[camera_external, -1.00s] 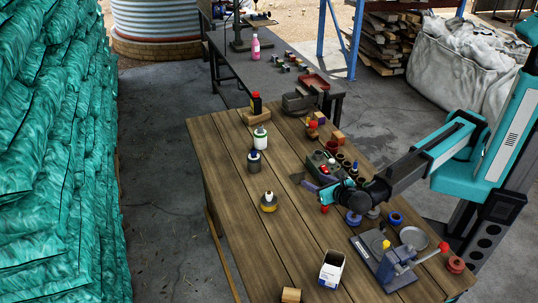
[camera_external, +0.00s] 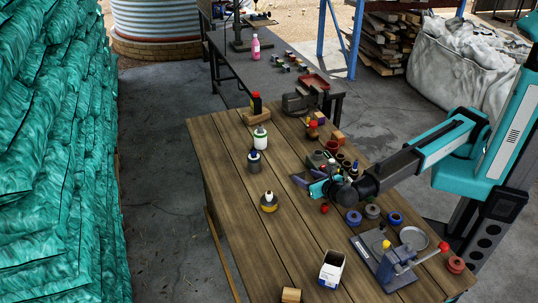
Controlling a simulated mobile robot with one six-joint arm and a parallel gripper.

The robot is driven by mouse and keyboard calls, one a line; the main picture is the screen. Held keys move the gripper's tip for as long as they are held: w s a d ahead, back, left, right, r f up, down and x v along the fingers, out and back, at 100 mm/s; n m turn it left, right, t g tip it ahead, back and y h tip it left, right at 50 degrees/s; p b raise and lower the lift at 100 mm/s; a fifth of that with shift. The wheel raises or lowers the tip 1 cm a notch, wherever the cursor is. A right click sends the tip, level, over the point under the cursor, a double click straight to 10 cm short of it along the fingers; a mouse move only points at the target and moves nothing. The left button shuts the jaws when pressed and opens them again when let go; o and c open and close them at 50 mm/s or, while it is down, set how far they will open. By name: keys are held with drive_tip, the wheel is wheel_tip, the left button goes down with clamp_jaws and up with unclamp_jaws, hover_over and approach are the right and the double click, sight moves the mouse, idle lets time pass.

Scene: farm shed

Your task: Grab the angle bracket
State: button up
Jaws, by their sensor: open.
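My gripper (camera_external: 313,188) is over the middle of the wooden table, low among small parts, with its teal fingers pointing left. It is open. A small grey-purple piece (camera_external: 299,181) shows just left of the fingertips; it may be the angle bracket, but it is too small to be sure. I cannot tell whether the fingers touch it or are around it. My wrist and gripper hide part of the table behind them.
Several small parts and jars crowd the table (camera_external: 225,150) behind my gripper. A small red item (camera_external: 325,208) and a blue ring (camera_external: 353,217) lie in front. A yellow-based bottle (camera_external: 269,201) stands to the left.

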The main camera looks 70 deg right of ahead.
sight(301, 174)
drive_tip(key=shift+p+x, duration=0.65)
drive_tip(key=shift+x, duration=1.45)
drive_tip(key=c, duration=1.2)
drive_tip(key=shift+o, duration=0.2)
drive_tip(key=shift+r, duration=0.1)
drive_tip(key=shift+r+b, duration=1.1)
drive_tip(key=shift+r, duration=3.8)
